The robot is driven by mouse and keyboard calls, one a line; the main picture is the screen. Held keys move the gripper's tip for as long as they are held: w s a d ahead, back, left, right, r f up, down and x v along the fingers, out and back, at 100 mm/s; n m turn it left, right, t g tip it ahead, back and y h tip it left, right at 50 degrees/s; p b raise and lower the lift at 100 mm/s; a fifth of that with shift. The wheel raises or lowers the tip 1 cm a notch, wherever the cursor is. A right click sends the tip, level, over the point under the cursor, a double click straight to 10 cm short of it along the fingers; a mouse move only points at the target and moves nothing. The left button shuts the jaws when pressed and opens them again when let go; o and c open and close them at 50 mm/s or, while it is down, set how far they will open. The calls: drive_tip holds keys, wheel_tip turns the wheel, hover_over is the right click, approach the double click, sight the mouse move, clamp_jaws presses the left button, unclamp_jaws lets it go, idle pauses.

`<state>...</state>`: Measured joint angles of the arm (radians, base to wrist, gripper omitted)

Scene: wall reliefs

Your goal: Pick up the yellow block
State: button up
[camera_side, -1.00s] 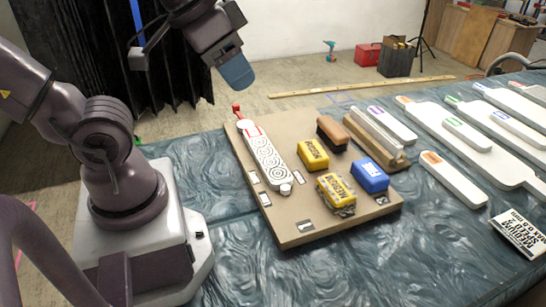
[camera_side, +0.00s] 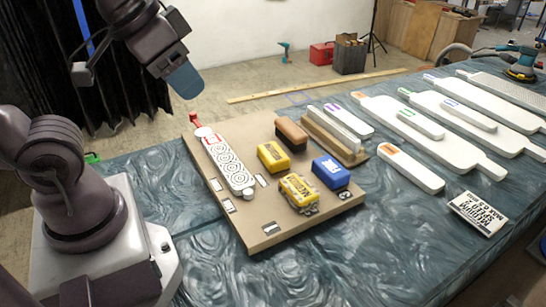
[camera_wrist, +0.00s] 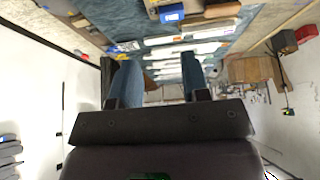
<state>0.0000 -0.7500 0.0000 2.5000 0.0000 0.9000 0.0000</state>
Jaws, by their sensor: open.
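Two yellow blocks with dark lettering lie on a tan board (camera_side: 270,237) in the side view. One yellow block (camera_side: 272,156) is nearer the middle. The other yellow block (camera_side: 299,192) is nearer the front edge and has dark and greyish parts around its lower side. My gripper (camera_side: 186,82) is high above and behind the board's far left corner, well apart from both blocks. In the wrist view its two blue fingers (camera_wrist: 160,78) stand apart with nothing held between them. A bit of yellow shows at the top edge there, too small to identify.
A blue block (camera_side: 331,173), a brown block (camera_side: 291,132) and a patterned white paddle (camera_side: 228,165) with a red end share the board. White bars and long boards (camera_side: 410,169) lie to the right. A lettered box (camera_side: 479,213) lies at front right. The front tabletop is clear.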

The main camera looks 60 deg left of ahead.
drive_tip(key=o, duration=0.9)
drive_tip(key=m+g+y, duration=0.5)
drive_tip(key=m, duration=1.4)
approach(273, 152)
drive_tip(key=x, duration=0.5)
drive_tip(key=shift+x, duration=2.75)
